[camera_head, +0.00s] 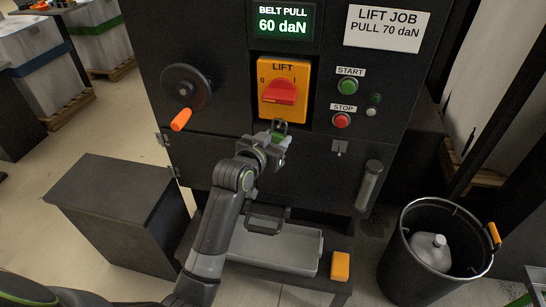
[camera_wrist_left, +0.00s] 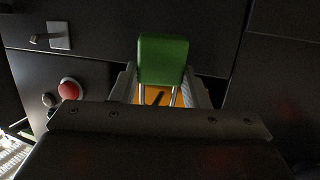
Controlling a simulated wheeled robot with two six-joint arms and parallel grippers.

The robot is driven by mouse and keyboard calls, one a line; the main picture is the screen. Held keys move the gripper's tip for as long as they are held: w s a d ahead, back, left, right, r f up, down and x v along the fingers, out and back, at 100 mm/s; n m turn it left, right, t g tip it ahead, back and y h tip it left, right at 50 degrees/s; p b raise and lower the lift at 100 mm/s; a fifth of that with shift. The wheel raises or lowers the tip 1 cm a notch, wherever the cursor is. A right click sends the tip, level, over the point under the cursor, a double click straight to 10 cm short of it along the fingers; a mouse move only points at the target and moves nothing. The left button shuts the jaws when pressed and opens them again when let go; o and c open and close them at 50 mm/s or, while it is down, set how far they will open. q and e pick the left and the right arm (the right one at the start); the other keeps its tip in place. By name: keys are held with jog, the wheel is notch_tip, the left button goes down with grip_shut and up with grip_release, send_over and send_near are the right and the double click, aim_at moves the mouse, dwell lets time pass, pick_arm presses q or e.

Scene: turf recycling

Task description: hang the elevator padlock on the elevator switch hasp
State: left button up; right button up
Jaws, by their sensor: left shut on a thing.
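My left gripper (camera_head: 276,141) is raised in front of the black cabinet, just below the yellow LIFT switch plate (camera_head: 291,63). It is shut on the green padlock (camera_wrist_left: 162,60), whose body shows between the fingers in the left wrist view. The padlock's two metal shackle legs point toward the yellow plate. The red switch handle (camera_head: 279,92) lies roughly level between 0 and I. The hasp is not clear, and I cannot tell whether the shackle touches it. My right gripper is not in view.
A green START button (camera_head: 348,86) and red STOP button (camera_head: 341,120) sit right of the switch. A crank wheel (camera_head: 186,87) with an orange knob is left. Below are a grey tray (camera_head: 320,248) and a yellow block (camera_head: 340,266). A black bucket (camera_head: 392,275) stands right.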

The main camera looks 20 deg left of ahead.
pick_arm(q)
jog(key=shift+f, duration=0.15)
dwell(0.6)
jog(key=o, duration=1.1)
jog(key=shift+s, duration=0.15)
